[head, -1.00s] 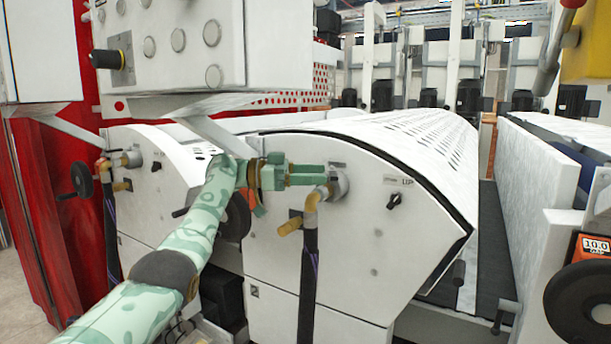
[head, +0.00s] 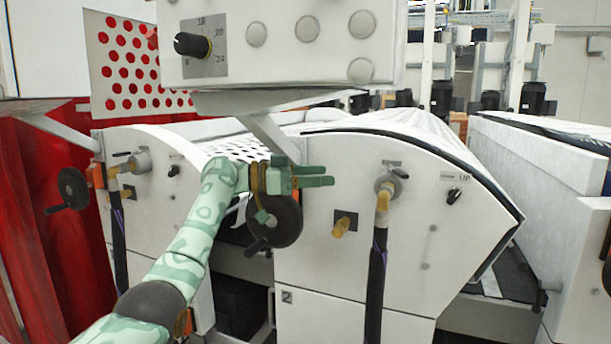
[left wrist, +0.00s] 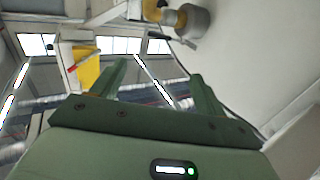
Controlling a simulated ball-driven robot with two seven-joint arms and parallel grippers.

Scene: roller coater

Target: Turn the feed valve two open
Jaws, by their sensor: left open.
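The feed valve of unit two (head: 386,186) is a grey round body with a brass elbow on the front of the white housing marked 2 (head: 310,245). A short dark lever (head: 400,173) sits on it, pointing right; a black hose hangs below. My left gripper (head: 330,176), pale green, is open and empty to the left of the valve, apart from it. In the left wrist view, the gripper (left wrist: 158,70) has its fingers spread with nothing between them. The valve (left wrist: 187,20) shows there at the top, beyond the fingertips. My right gripper is not in view.
A black handwheel (head: 274,220) is just below my left gripper. A brass stub (head: 341,228) and a black selector knob (head: 454,195) are on the same housing. A control box (head: 280,40) overhangs above. Another valve (head: 135,163) is on the left unit.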

